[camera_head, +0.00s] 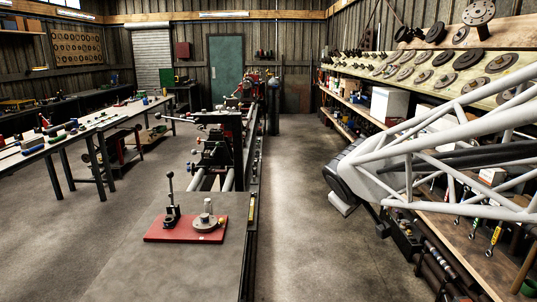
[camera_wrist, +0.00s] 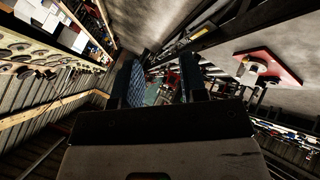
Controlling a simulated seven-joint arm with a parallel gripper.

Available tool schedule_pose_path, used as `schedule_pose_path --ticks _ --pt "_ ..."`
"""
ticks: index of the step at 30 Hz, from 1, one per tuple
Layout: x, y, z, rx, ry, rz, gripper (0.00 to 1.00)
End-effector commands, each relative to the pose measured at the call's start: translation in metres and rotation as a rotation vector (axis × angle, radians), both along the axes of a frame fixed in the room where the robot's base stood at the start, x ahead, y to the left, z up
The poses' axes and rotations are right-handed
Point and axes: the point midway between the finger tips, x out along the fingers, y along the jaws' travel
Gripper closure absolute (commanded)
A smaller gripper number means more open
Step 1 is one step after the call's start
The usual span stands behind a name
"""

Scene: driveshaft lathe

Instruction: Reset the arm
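My arm reaches in from the right edge of the head view as a white tubular frame, ending in a dark rounded part above the floor aisle. I cannot make out the fingers clearly there. In the wrist view my gripper (camera_wrist: 162,86) shows its two dark fingers standing apart, with the background visible between them. The gap looks empty. The red plate also shows upper right in the wrist view (camera_wrist: 278,65).
The lathe (camera_head: 222,140) runs away from me behind the grey table (camera_head: 130,265). A workbench (camera_head: 470,240) with tools and shelves lines the right wall, beneath and beside my arm. The floor aisle (camera_head: 300,210) is clear.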

Motion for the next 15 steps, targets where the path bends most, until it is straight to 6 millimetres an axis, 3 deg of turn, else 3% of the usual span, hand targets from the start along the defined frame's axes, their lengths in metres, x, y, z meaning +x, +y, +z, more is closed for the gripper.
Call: schedule_pose_path --ticks 7,15 --pt "-0.083 -0.012 -0.016 0.144 0.104 -0.197 0.61" --pt "-0.172 -0.009 -0.04 0.317 0.238 -0.383 0.61"
